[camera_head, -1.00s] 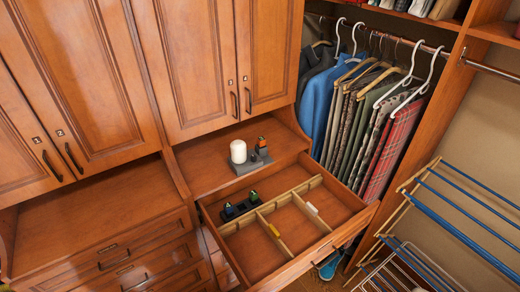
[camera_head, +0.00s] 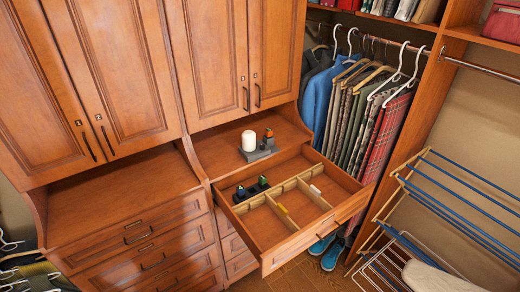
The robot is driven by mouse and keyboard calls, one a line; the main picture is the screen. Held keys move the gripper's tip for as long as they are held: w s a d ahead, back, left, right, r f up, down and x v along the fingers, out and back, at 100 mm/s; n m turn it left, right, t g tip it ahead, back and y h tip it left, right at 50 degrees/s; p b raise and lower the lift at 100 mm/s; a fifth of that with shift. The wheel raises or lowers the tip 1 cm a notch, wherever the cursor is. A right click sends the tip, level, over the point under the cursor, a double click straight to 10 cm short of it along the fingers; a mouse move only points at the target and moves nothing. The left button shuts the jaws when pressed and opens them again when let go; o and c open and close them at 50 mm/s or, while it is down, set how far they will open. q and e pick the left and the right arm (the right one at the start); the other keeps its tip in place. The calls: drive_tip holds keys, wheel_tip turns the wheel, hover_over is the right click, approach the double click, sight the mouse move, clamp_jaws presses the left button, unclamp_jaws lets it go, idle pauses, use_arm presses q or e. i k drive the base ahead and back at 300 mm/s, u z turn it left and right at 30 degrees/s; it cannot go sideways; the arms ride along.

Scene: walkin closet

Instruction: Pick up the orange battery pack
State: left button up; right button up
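A small orange and black object, seemingly the orange battery pack (camera_head: 268,135), stands on the shelf above the open drawer. It is at the right of a white cylinder (camera_head: 248,140), and both are on or against a grey base (camera_head: 258,153). Two small black items with green marks (camera_head: 252,188) are in the drawer's back left part. Neither of my grippers is in view.
Clothes hang at the right. A drying rack (camera_head: 440,210) stands at right front. Blue shoes (camera_head: 332,254) are on the floor.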

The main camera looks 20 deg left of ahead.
sight(268, 132)
drive_tip(key=z, duration=0.75)
drive_tip(key=i, duration=0.6)
drive_tip(key=u, duration=0.25)
